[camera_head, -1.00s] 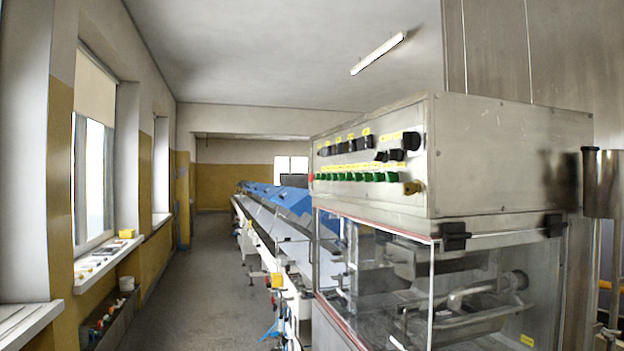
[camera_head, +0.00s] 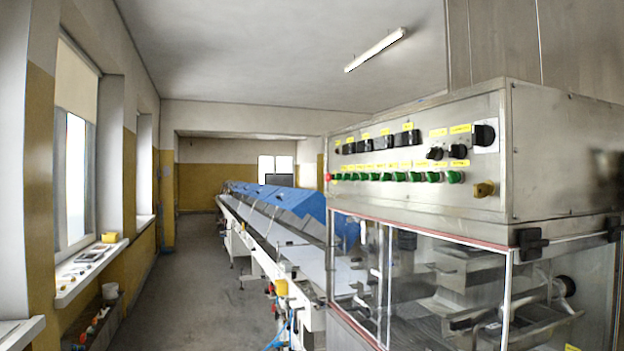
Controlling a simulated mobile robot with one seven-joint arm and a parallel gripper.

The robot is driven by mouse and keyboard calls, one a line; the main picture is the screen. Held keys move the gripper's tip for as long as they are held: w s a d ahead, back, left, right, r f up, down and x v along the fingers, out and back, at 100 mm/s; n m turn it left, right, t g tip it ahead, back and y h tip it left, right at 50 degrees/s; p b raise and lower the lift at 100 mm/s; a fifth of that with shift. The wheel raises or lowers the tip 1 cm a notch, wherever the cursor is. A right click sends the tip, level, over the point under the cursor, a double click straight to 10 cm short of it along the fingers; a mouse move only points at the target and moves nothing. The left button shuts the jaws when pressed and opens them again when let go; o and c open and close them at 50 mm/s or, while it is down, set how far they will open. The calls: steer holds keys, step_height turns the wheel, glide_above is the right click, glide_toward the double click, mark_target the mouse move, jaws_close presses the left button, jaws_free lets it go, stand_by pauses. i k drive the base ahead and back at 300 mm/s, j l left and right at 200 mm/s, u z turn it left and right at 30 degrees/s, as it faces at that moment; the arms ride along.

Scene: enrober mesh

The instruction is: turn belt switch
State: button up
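A steel control box (camera_head: 570,150) stands on top of the glass-sided machine at the right. Its front panel (camera_head: 400,160) carries black knobs (camera_head: 485,135), a row of green switches (camera_head: 431,177), a red button (camera_head: 328,177) at the far left end and a yellowish switch (camera_head: 484,189) at the lower right. Yellow labels (camera_head: 460,129) sit above the controls but are too small to read. I cannot tell which one is the belt switch. My gripper is not in view.
The glass-sided cabinet (camera_head: 425,290) fills the lower right. A long conveyor (camera_head: 270,245) with blue covers (camera_head: 290,204) runs back from it. A grey floor aisle (camera_head: 190,290) lies open to the left, beside windows and a sill (camera_head: 90,265) with small items.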

mark_target(386, 177)
steer(key=i+j, duration=0.2)
steer(key=j, duration=0.2)
steer(key=i+j, duration=0.2)
steer(key=j, duration=0.2)
steer(key=i+j+z, duration=0.1)
steer(key=j, duration=0.25)
steer(key=i+j, duration=0.3)
steer(key=j, duration=0.15)
